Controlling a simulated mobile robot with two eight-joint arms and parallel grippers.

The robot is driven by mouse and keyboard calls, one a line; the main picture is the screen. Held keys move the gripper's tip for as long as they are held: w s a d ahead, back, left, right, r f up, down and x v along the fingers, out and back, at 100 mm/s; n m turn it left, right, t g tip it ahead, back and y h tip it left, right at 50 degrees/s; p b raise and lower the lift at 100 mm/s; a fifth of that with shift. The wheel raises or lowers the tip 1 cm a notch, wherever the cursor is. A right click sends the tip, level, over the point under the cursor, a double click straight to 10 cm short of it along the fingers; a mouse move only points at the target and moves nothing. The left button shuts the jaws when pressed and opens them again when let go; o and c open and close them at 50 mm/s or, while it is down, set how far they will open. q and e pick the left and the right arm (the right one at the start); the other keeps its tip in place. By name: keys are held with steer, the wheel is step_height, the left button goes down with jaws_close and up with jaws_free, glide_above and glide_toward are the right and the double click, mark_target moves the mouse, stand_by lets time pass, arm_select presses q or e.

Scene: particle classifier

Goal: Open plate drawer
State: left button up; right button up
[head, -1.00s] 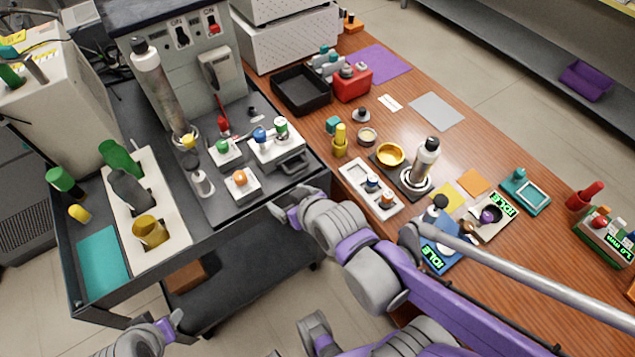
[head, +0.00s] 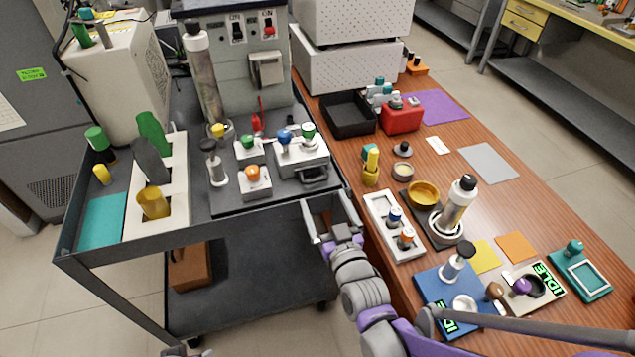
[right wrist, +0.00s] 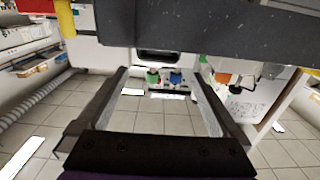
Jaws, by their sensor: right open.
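A white box-shaped unit (head: 300,158) with blue and green knobs on top stands on the dark cart, near its right edge. A dark handle (head: 315,178) sticks out at its front; I take this for the plate drawer, and it looks shut. My right gripper (head: 328,208) is open and empty, in front of the cart's edge and just short of the handle, apart from it. In the right wrist view its two fingers (right wrist: 158,100) are spread with nothing between them. My left gripper (head: 182,352) barely shows at the bottom edge; its fingers are cut off.
The cart's raised front rim (head: 240,230) lies beside my right gripper. A small white unit with an orange knob (head: 255,182) stands left of the drawer unit. The wooden bench (head: 350,165) on the right holds a white rack (head: 395,225) and a black tray (head: 348,113).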

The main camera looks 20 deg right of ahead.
mark_target(316, 182)
steer(key=w, duration=0.8)
steer(key=shift+a, duration=0.1)
